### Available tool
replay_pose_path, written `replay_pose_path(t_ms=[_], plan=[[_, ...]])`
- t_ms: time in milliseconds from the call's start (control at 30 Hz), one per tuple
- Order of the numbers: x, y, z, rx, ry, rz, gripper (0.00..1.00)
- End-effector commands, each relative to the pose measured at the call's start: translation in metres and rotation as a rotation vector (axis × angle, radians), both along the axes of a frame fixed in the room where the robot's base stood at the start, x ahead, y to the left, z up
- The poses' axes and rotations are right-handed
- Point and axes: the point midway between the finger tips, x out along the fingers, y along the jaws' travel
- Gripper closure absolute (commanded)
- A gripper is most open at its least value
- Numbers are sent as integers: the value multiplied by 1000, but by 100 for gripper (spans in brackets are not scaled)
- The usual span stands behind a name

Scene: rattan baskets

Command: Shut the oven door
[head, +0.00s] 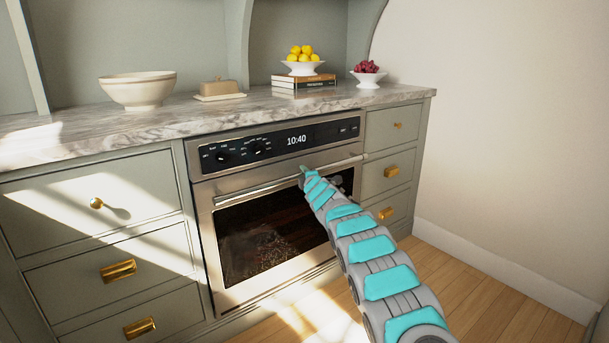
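The oven (222,165) is built into the grey-green cabinets below the marble counter. Its steel-framed door (208,240) has a dark glass window and stands upright, flush or nearly flush with the oven front. I cannot tell whether a small gap is left at its top. A bar handle (245,191) runs across the top of the door. My arm reaches in from the lower right, and my gripper (303,170) is at the middle of the handle. Its fingers are too small and too hidden to show whether they are open, or whether they touch the handle.
Drawers with brass knobs and pulls flank the oven, left (105,205) and right (388,165). On the counter (185,113) stand a cream bowl (138,90), a butter dish (219,90), lemons on books, and a dish of red fruit (367,74). The wooden floor (470,290) at right is clear.

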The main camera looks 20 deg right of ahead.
Motion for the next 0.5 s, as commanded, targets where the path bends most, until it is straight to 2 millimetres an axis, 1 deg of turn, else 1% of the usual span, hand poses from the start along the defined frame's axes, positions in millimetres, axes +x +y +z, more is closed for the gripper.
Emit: replay_pose_path(t_ms=[33, 233, 267, 500], plan=[[0, 4, 1, -1, -3, 5, 63], [0, 1, 2, 0, -2, 2, 41], [0, 1, 2, 0, -2, 2, 39], [0, 0, 2, 0, -2, 0, 39]])
